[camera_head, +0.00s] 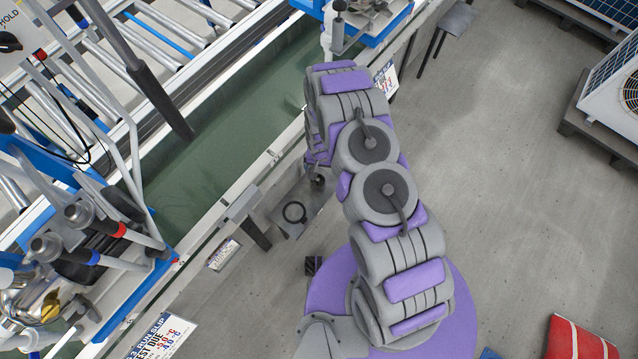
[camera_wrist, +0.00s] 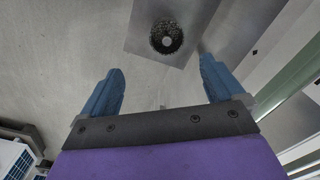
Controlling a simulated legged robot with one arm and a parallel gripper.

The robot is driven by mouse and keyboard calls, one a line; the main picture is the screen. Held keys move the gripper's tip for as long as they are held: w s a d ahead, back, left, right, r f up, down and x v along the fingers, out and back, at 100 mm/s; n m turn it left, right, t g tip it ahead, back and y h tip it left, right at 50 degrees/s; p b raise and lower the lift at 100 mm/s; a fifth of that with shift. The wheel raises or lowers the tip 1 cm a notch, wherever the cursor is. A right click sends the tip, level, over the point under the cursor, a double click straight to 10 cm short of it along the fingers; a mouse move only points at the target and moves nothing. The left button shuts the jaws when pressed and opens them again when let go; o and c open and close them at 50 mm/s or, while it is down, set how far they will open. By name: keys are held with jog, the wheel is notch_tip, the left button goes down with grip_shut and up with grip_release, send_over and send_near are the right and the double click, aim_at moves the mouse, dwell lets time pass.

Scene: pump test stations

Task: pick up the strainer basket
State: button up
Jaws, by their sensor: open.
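The strainer basket (camera_wrist: 166,38) shows in the wrist view as a dark, round mesh piece with a pale centre. It sits on a bare grey plate (camera_wrist: 205,14). In the head view, a dark ring that looks like the basket (camera_head: 294,212) lies on a small grey shelf (camera_head: 283,225) beside my arm. My gripper (camera_wrist: 161,70) is open, with two blue fingers wide apart and nothing between them. The basket appears beyond the fingertips, roughly centred between them, and apart from both. In the head view my arm hides most of the gripper.
A conveyor with a green belt (camera_head: 238,100) and a pale side rail runs along the shelf's left. Metal fittings with red and blue bands (camera_head: 90,228) crowd the left. Grey floor (camera_head: 500,170) is open at right.

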aim_at(317, 179)
jog(key=f+b, duration=0.1)
jog(key=f, duration=0.1)
jog(key=a+f, duration=0.1)
jog(key=f, duration=0.2)
jog(key=f+b, duration=0.1)
jog(key=f, duration=0.2)
jog(key=shift+a+b, duration=0.25)
jog(key=shift+b, duration=0.05)
jog(key=shift+d+f, duration=0.4)
jog(key=shift+f, duration=0.05)
jog(key=f, duration=0.1)
jog(key=f+b, duration=0.1)
jog(key=f, duration=0.1)
jog(key=f+b, duration=0.1)
jog(key=shift+w+a+f, duration=0.1)
jog(key=shift+a+f, duration=0.15)
jog(key=shift+a, duration=0.05)
jog(key=shift+a+f, duration=0.2)
jog(key=shift+a, duration=0.05)
jog(key=shift+d+r, duration=0.1)
jog(key=shift+d, duration=0.25)
jog(key=c, duration=0.4)
jog(key=shift+a, duration=0.1)
jog(key=c, duration=0.4)
jog(key=shift+a, duration=0.15)
